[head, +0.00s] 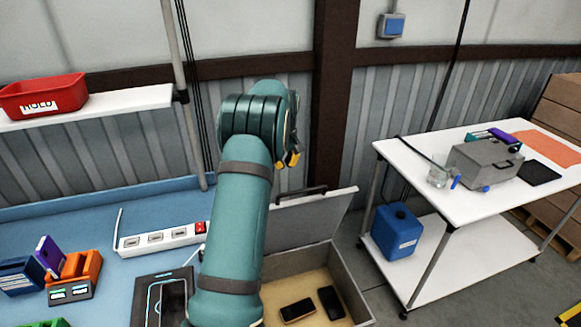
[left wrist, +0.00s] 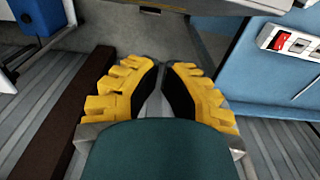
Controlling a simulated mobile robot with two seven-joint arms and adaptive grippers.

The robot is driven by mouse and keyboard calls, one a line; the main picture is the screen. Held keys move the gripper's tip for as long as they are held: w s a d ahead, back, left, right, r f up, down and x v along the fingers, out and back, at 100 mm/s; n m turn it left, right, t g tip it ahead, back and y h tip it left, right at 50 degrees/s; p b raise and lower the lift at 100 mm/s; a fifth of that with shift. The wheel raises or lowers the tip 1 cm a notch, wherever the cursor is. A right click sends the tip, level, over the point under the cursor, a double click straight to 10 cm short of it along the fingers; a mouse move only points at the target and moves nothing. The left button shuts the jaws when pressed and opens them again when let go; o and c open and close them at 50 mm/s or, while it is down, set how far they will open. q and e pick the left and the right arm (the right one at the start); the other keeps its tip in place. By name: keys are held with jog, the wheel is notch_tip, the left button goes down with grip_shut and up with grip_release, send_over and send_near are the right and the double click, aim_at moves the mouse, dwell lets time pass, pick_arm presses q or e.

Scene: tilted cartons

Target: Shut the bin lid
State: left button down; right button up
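The grey bin (head: 345,275) stands open at the right of the blue bench, with two dark phones (head: 298,309) on its tan floor. Its lid (head: 325,217) is raised at the back, with a dark handle (head: 300,191) on its upper edge. My left arm hides the bin's left part. My left gripper (head: 289,160) is above and behind the lid's handle, apart from it. In the left wrist view its yellow fingers (left wrist: 165,68) come together at the tips with nothing between them; the lid's edge (left wrist: 225,5) shows at the top. My right gripper is not in view.
The blue bench (head: 90,225) holds a power strip (head: 160,239), a dark tablet-like box (head: 155,295) and orange and blue holders. A white cart (head: 400,155) stands to the right, with a blue container (head: 396,232) on its lower shelf. A brown post (head: 335,90) rises behind.

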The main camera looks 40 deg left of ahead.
pick_arm(q)
jog(key=d+f, duration=0.1)
jog(key=f, duration=0.2)
jog(key=s+d+f, duration=0.1)
jog(key=f, duration=0.2)
jog(key=d+f, duration=0.1)
jog(key=f, duration=0.2)
jog(key=shift+s+f+p, duration=0.1)
jog(key=shift+s+p, duration=0.15)
jog(key=shift+p, duration=0.1)
jog(key=shift+d, duration=0.2)
